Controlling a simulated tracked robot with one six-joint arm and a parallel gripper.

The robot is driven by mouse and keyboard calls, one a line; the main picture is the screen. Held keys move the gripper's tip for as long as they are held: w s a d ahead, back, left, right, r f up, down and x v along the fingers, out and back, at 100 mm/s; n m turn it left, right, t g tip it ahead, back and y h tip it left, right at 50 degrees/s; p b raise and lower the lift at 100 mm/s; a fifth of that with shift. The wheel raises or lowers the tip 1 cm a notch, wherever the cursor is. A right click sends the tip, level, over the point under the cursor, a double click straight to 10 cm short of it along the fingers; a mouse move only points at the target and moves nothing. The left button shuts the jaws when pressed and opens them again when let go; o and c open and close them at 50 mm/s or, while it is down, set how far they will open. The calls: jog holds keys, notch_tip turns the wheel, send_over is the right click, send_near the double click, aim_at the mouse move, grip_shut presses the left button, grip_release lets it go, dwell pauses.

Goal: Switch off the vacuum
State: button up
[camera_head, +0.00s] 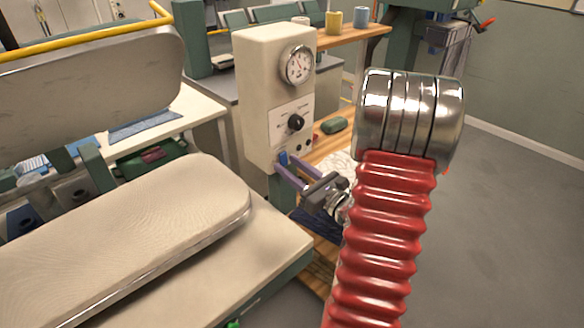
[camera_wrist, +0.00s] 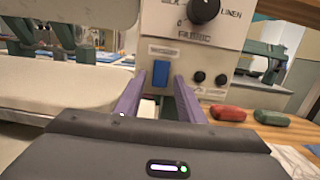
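A cream control box (camera_head: 262,80) stands behind the press, with a round gauge (camera_head: 298,65) and a black fabric dial (camera_head: 295,122). A blue rocker switch (camera_head: 283,158) sits low on its front face, and it also shows in the wrist view (camera_wrist: 160,74) under a small label that I cannot read. My gripper (camera_head: 290,168) has two purple fingers pointing at the box just below and around the switch. In the wrist view the fingers (camera_wrist: 158,92) are apart, one on each side of the switch, with nothing held between them. Whether the fingertips touch the box is unclear.
A padded ironing press (camera_head: 130,230) fills the left. Two small black knobs (camera_wrist: 210,78) sit right of the switch. A red block (camera_wrist: 228,113) and a green block (camera_head: 334,125) lie on the wooden shelf. My red ribbed arm covers the right middle.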

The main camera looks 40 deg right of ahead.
jog(key=shift+o, duration=0.3)
jog(key=shift+s, duration=0.1)
jog(key=s+f, duration=0.1)
jog(key=s, duration=1.2)
jog(key=shift+s+d+f, duration=0.2)
jog(key=shift+s+f, duration=0.05)
jog(key=shift+s, duration=0.05)
dwell(0.3)
